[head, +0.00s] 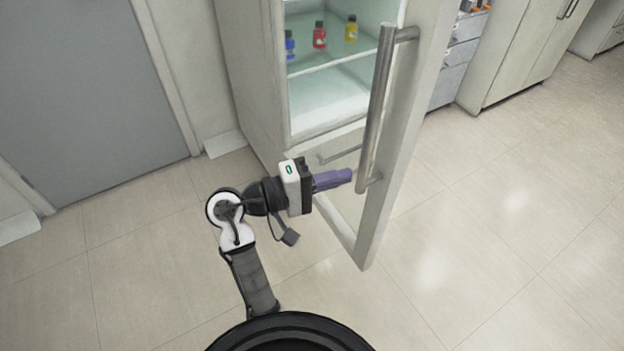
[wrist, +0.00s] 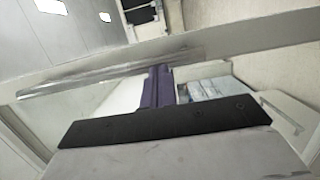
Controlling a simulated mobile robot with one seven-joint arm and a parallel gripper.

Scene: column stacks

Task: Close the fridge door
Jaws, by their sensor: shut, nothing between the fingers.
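The fridge (head: 258,75) stands at the top middle of the head view with its inside showing. Its door (head: 398,130) stands open, swung out toward me, with a long metal handle (head: 374,105) on it. My gripper (head: 350,175) is shut and empty, with its purple fingers at the door near the lower end of the handle. I cannot tell whether the fingertips touch the door. In the wrist view the shut fingers (wrist: 158,88) point at the pale door edge, with a metal bar (wrist: 95,77) beside them.
Blue (head: 289,45), red (head: 319,36) and yellow (head: 351,29) bottles stand on a fridge shelf. A grey door (head: 80,90) is at the left. Cabinets (head: 515,50) stand at the upper right. The tiled floor (head: 500,210) at the right is clear.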

